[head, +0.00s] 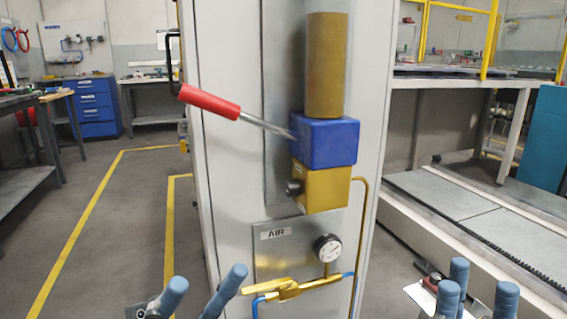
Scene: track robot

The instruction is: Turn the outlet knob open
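A small black knob (293,188) sticks out from the left side of a brass-coloured block (322,190) on a grey column. A blue block (324,142) sits directly above it, with a red-handled lever (210,102) slanting up to the left. Below, a yellow valve handle (270,287) lies roughly level on a pipe under the AIR label. My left gripper (204,288) is at the bottom left, blue-grey fingertips apart, below and left of the knob. My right gripper (478,292) is at the bottom right, fingertips spread and empty, clear of the column.
A round gauge (327,248) and thin pipes stand out from the column's lower front. The lever crosses the space up and left of the knob. A low conveyor-like bench (455,205) runs along the right. Open floor with yellow lines (80,240) lies to the left.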

